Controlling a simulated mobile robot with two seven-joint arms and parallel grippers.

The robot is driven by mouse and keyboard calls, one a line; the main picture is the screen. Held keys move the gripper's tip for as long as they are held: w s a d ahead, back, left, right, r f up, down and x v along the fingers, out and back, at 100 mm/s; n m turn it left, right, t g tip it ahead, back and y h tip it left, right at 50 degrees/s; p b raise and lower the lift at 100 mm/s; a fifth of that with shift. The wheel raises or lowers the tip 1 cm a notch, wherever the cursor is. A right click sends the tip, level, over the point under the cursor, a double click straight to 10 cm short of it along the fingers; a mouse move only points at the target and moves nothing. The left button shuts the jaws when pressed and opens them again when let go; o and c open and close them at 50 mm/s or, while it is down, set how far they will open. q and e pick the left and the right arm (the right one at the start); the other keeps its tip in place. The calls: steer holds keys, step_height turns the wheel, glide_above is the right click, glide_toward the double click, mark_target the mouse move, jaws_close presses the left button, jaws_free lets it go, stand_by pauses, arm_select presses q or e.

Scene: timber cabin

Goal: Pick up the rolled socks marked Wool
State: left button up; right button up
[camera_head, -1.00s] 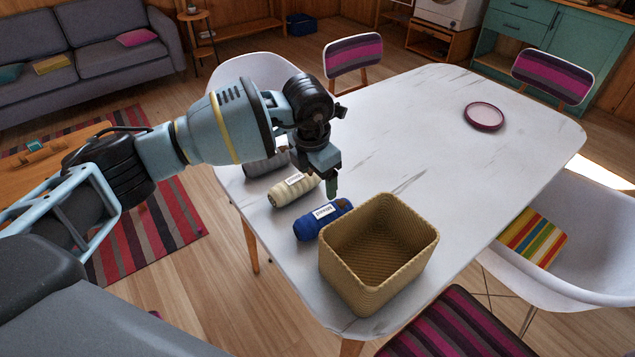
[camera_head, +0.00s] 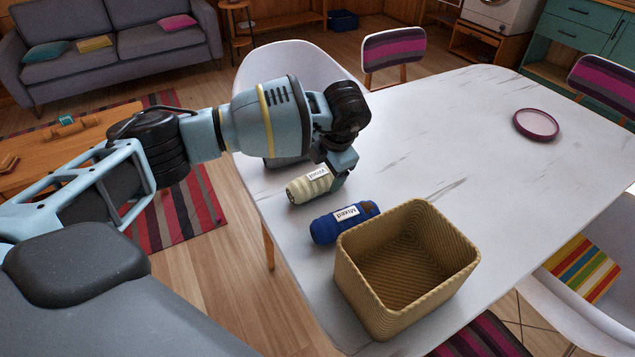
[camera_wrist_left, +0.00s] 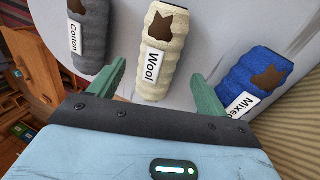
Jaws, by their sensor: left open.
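The cream rolled socks (camera_head: 311,186) with a label reading Wool lie on the marble table, under my left gripper in the head view. In the left wrist view the Wool socks (camera_wrist_left: 160,52) lie between the fingertips of my open left gripper (camera_wrist_left: 160,88), with a brown patch and the label facing up. The fingers do not appear to be closed on them. In the head view my left gripper (camera_head: 338,180) is partly hidden by its own wrist. My right gripper is not in view.
Blue socks labelled Mixed (camera_head: 343,222) lie nearer, beside a woven basket (camera_head: 455,268). Grey socks labelled Cotton (camera_wrist_left: 88,38) lie on the other side. A round purple-rimmed plate (camera_head: 536,125) sits far right. The middle of the marble table (camera_head: 430,150) is clear.

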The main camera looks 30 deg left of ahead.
mark_target(323, 175)
arm_select(q)
steer(key=x, duration=0.5)
steer(key=shift+w, duration=0.3)
steer(key=c, duration=1.1)
